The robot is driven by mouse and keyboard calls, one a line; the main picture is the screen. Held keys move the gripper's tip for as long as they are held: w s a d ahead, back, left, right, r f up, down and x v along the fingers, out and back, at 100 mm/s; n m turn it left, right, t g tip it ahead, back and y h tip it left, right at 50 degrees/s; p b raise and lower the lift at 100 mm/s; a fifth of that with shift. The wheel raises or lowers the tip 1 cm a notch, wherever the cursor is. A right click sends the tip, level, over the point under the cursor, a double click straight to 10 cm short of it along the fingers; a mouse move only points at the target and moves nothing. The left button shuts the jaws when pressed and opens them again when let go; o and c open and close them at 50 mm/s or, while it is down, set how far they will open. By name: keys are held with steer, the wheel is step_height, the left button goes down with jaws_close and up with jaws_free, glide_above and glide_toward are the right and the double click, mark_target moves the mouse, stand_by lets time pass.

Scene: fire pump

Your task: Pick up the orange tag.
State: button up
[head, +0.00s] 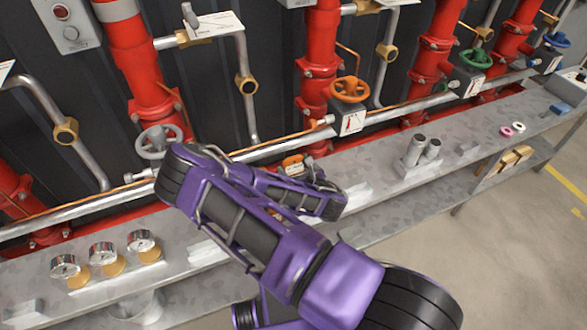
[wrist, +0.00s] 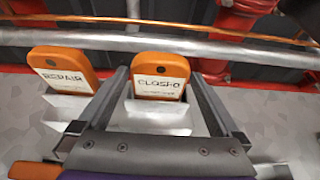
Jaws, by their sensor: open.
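Two orange tags stand upright in pale holders in the wrist view. One tag (wrist: 160,75), its label reading like "CLOSED", is between the fingers of my gripper (wrist: 158,78). The other tag (wrist: 62,70), labelled "REPAIR", stands to the left, outside the left finger. My gripper is open, with a finger on each side of the middle tag and a gap to it; I cannot tell how far the tips reach past it. In the head view an orange tag (head: 292,164) shows just behind my gripper, and my purple arm hides much of the shelf there.
A grey metal shelf (head: 375,205) runs below red pipes and a silver rail (head: 285,143). An orange valve wheel (head: 350,89) and a grey one (head: 158,141) stand behind. More orange pieces (wrist: 35,170) edge the wrist view's bottom.

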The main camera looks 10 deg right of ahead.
steer(key=shift+f+x, duration=0.1)
steer(key=shift+x, duration=1.25)
steer(key=shift+f+x, duration=0.15)
steer(key=shift+x, duration=1.25)
steer(key=shift+s, duration=0.1)
steer(key=shift+c, duration=0.3)
steer(key=shift+r, duration=0.1)
steer(key=c, duration=1.1)
steer(key=shift+r, duration=0.1)
step_height(320, 180, up, 17)
steer(key=p, duration=0.2)
steer(key=s, duration=0.2)
steer(key=s+f+m+h, duration=0.1)
steer(key=s, duration=0.2)
steer(key=s+m+h, duration=0.1)
steer(key=s, duration=0.2)
steer(key=shift+f, duration=0.25)
